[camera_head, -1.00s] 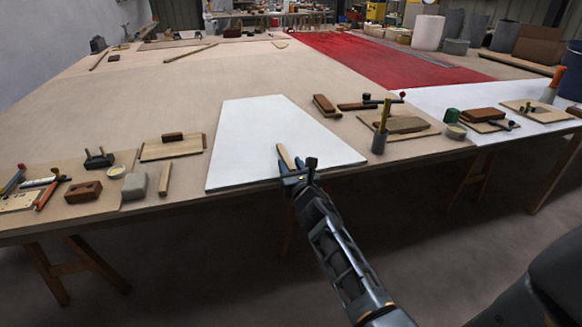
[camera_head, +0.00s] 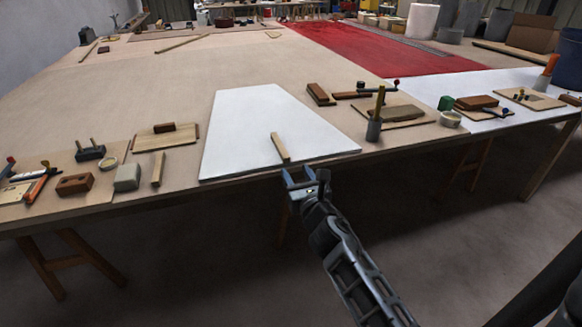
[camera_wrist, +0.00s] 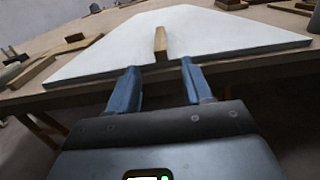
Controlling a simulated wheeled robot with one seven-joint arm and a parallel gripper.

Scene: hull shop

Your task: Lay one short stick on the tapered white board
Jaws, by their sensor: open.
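The tapered white board (camera_head: 245,122) lies flat near the table's front edge, and it fills the upper middle of the wrist view (camera_wrist: 110,52). One short stick (camera_head: 280,147) lies on the board near its front edge. In the wrist view the stick (camera_wrist: 160,45) points away from me, beyond the fingertips. Another short stick (camera_head: 158,169) lies on the table left of the board. My gripper (camera_head: 299,177) is open and empty, just in front of the table edge. Its blue fingers (camera_wrist: 160,72) are apart, with the stick clear of them.
Left of the board are a wooden panel with a block (camera_head: 165,138), a grey block (camera_head: 127,177) and a brown block (camera_head: 75,184). Right of it stand a cup with tools (camera_head: 374,130) and a brown block (camera_head: 321,94).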

